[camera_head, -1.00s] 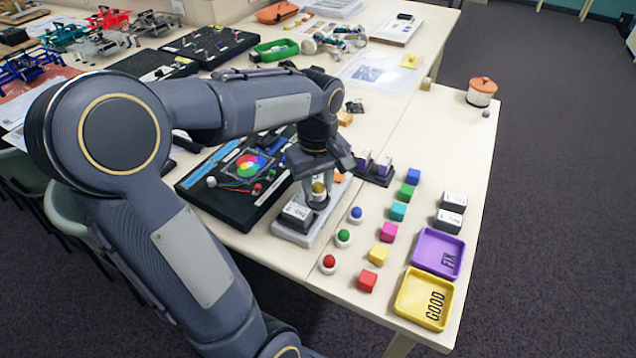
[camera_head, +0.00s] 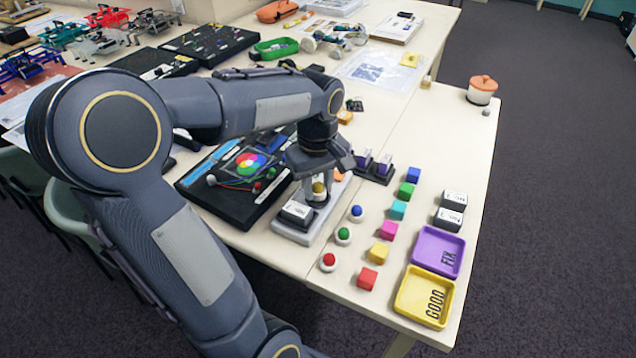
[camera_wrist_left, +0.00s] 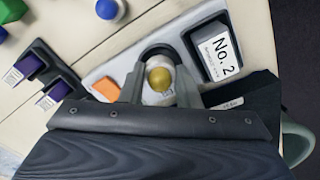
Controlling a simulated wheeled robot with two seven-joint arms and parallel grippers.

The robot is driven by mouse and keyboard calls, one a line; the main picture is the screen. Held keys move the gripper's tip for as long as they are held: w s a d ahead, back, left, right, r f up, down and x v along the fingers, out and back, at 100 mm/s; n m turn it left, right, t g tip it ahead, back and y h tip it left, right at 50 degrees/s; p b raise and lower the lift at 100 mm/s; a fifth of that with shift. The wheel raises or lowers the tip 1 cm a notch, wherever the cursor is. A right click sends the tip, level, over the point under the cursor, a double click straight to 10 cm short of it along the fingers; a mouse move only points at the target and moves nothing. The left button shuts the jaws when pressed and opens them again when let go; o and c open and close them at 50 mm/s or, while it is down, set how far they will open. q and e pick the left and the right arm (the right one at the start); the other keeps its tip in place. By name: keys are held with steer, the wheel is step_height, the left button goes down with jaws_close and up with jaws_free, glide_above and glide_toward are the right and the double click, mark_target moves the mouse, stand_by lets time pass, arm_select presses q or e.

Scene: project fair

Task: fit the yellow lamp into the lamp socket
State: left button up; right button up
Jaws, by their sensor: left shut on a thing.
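The yellow lamp (camera_head: 318,187) has a yellow dome on a white base. It stands upright between the fingers of my left gripper (camera_head: 317,190), which is shut on it, over the grey-white tray (camera_head: 283,231). In the left wrist view the yellow lamp (camera_wrist_left: 160,78) sits between both fingertips, in front of a dark round recess (camera_wrist_left: 158,50) in the tray. I cannot tell whether its base is seated in that recess, as the fingers hide it. My right gripper is not in view.
A box marked No. 2 (camera_wrist_left: 215,52) sits in the same tray. Red (camera_head: 328,262), green (camera_head: 343,236) and blue (camera_head: 356,213) lamps stand to the right, near several coloured cubes. A black board with a colour wheel (camera_head: 250,164) lies to the left. Yellow (camera_head: 404,305) and purple (camera_head: 425,244) trays lie at the right.

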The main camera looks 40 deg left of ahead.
arm_select(q)
steer(key=shift+f+b, duration=0.3)
steer(key=shift+f, duration=0.2)
steer(key=o, duration=0.9)
steer(key=shift+o, duration=0.6)
steer(key=shift+o, duration=0.4)
steer(key=shift+o, duration=1)
steer(key=shift+s, duration=0.1)
steer(key=shift+c, duration=0.5)
